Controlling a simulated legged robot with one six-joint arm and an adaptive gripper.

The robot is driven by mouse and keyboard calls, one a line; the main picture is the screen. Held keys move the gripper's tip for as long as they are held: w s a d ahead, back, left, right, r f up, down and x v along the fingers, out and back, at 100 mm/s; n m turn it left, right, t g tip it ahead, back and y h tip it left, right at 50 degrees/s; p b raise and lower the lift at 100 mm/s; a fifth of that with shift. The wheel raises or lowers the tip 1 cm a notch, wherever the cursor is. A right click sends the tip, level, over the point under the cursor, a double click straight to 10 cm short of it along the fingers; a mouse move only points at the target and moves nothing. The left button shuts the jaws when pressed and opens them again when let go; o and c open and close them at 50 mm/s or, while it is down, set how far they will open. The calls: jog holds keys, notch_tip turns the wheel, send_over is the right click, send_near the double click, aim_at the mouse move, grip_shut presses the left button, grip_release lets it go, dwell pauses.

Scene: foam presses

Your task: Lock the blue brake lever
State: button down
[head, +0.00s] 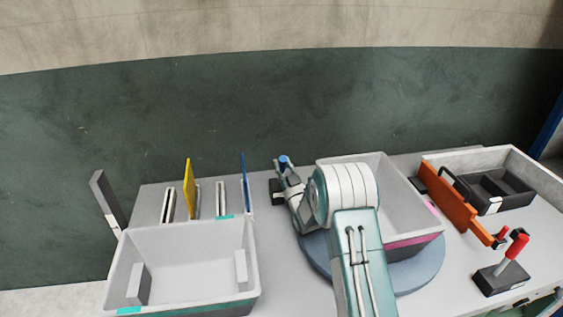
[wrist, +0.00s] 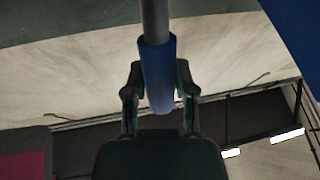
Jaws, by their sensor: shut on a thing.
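The blue brake lever (head: 284,160) stands at the back middle of the table, beside a dark base block (head: 276,191). In the head view only its blue tip shows clearly; my gripper (head: 287,174) and wrist cover the rest. In the wrist view the lever's blue grip (wrist: 158,78) on a grey rod lies between the two fingers of my gripper (wrist: 159,80), which is shut on it. The lever's pivot and its exact tilt are hard to tell.
A red-handled lever (head: 516,245) stands at the right. A grey bin with a pink stripe (head: 418,240) sits on a round blue-grey plate (head: 420,274) beside my arm. Another bin (head: 185,235), yellow panel (head: 189,188) and blue panel (head: 244,180) are left. An orange panel (head: 448,200) is right.

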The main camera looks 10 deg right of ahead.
jog(key=shift+s+f, duration=0.1)
jog(key=shift+c, duration=2)
grip_release()
notch_tip(320, 180, up, 10)
jog(key=shift+a+f, duration=0.1)
jog(key=f+v, duration=0.1)
jog(key=v, duration=0.7)
jog(key=shift+f, duration=0.25)
